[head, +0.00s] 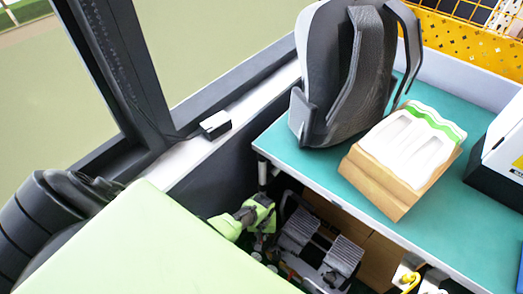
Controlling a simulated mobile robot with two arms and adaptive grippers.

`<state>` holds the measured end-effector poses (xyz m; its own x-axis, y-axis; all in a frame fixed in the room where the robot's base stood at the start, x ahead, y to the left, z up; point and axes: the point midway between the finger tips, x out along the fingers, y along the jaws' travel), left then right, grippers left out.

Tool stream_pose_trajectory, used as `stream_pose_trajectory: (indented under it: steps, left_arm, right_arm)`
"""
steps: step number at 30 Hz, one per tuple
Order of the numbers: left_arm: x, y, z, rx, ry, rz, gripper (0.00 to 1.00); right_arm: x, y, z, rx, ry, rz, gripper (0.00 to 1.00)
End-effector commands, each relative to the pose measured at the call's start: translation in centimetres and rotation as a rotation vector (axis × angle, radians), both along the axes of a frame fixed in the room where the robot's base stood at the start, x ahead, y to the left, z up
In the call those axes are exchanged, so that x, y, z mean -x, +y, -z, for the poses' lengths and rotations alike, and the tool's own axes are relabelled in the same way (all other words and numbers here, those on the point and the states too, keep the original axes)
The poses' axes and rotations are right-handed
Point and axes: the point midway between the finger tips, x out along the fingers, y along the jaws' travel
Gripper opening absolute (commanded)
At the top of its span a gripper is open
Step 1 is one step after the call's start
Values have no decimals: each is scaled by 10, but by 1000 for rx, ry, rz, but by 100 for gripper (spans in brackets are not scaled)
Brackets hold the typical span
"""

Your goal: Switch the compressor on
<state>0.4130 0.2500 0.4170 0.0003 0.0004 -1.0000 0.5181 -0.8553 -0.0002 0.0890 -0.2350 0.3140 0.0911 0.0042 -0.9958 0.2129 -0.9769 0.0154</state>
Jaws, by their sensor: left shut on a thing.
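The compressor (298,231) sits in the shadow under the teal table. Two grey ribbed blocks show on its top, and its lower part is cut off from view. My left gripper (262,217), with lime-green and dark parts, is at the left side of the compressor, below the table edge. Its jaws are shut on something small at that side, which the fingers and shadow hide. I cannot make out the compressor's switch or its position. My right gripper is not in view.
The teal table (285,150) overhangs the compressor. On it stand a grey backpack (340,75) and a cardboard box (385,180) with white packs. A small black-and-white box (215,124) with a cable lies on the window sill. A yellow hook-like part (410,281) shows at bottom right.

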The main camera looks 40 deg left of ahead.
Motion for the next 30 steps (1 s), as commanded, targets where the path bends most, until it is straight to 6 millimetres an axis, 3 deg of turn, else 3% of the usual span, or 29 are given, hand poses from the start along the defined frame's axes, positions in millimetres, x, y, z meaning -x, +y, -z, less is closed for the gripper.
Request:
stream_pose_trajectory:
  steps: [15, 30]
  left_arm:
    - [1, -1, 0, 1, 3, 446, 0]
    - [1, -1, 1, 1, 3, 631, 0]
  right_arm:
    - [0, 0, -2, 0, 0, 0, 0]
    - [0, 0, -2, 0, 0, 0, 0]
